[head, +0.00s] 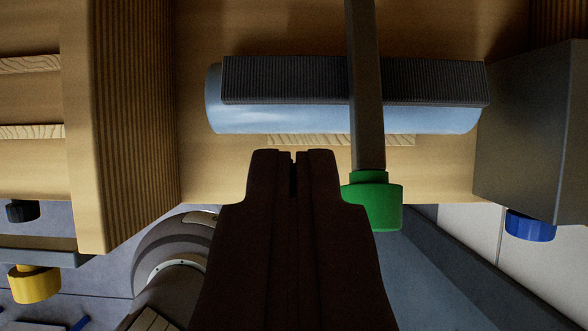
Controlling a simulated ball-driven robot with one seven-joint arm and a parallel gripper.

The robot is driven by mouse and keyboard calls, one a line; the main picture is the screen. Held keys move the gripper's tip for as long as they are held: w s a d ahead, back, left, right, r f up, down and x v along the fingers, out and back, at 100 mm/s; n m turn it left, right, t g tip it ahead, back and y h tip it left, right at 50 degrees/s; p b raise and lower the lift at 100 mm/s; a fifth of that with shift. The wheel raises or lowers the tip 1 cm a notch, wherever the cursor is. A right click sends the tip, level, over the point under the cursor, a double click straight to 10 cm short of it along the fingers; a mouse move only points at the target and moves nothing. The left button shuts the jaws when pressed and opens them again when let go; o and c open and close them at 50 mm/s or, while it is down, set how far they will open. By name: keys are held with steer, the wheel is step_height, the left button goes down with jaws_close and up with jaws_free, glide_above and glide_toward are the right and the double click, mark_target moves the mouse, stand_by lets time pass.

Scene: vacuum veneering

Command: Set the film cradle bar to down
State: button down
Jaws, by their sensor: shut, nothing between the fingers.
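A grey bar (365,90) with a green end knob (372,200) runs from the top edge down across the film roll; it looks like the film cradle bar. The roll (300,120) is a pale blue cylinder lying crosswise, with a dark ribbed block (285,80) covering its upper side. My gripper (293,155) is shut and empty, seen from behind, with its tips just below the roll in the picture and left of the green knob. It overlaps the knob's left side in the view; I cannot tell whether they touch.
A thick wooden upright (115,120) stands at left, and a grey box (540,130) with a blue knob (530,225) at right. A yellow knob (35,284) and a dark knob (22,211) sit at lower left. A wooden panel (210,180) lies behind the roll.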

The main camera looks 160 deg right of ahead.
mark_target(294, 79)
steer(key=x, duration=0.8)
steer(key=shift+w, duration=0.1)
steer(key=f+b, duration=0.1)
steer(key=s+f+b, duration=0.1)
steer(key=f+b, duration=0.1)
steer(key=shift+d+f, duration=0.1)
steer(key=shift+d, duration=0.05)
